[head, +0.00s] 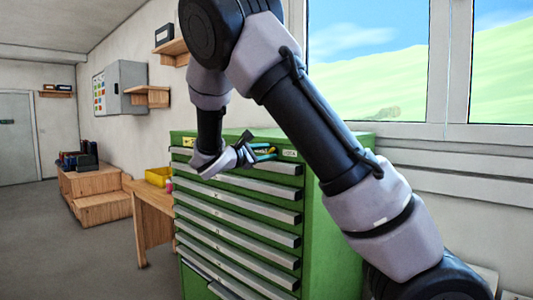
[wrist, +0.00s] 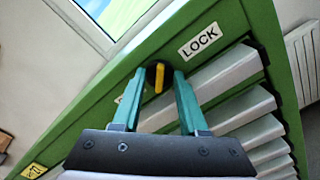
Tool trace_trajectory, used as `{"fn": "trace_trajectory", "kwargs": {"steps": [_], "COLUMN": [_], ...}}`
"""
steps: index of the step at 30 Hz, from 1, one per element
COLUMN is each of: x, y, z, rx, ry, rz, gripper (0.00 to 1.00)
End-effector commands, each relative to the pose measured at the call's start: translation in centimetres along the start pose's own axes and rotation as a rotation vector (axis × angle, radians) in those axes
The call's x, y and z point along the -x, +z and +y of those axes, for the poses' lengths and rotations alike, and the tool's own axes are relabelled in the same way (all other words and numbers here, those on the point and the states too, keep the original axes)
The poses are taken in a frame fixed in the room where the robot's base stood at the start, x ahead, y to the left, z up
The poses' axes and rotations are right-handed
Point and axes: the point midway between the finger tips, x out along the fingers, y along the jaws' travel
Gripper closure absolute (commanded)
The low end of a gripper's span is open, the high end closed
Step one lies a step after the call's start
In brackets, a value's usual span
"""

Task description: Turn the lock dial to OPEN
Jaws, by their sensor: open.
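The lock dial (wrist: 152,80) is a dark round knob with a yellow bar handle (wrist: 159,77) on the green cabinet's top strip. In the wrist view the bar stands nearly upright in the picture. A white LOCK label (wrist: 199,40) is to its upper right. Another pale label to the left is mostly hidden by a finger, its text unreadable. My gripper (wrist: 159,78) is open, with one teal finger on each side of the dial; contact cannot be told. In the head view my gripper (head: 262,150) is at the cabinet's top front edge, and the dial is not clear there.
The green cabinet (head: 340,230) has several drawers with grey handles (head: 240,215) below the strip. A yellow warning label (wrist: 33,170) is at its far end. A wooden bench with a yellow bin (head: 158,177) stands to the left. A window is behind.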

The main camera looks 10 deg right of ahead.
Motion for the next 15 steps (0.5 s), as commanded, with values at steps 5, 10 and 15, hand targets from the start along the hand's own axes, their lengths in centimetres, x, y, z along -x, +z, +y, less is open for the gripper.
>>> {"fn": "trace_trajectory", "kwargs": {"steps": [5, 10, 15], "x": [0.01, 0.02, 0.02], "y": [0.0, 0.01, 0.0], "z": [0.0, -0.01, 0.0], "rx": [0.0, 0.001, 0.02], "ry": [0.0, 0.0, 0.0], "rz": [0.0, 0.0, 0.0], "gripper": [1.0, 1.0, 1.0]}}
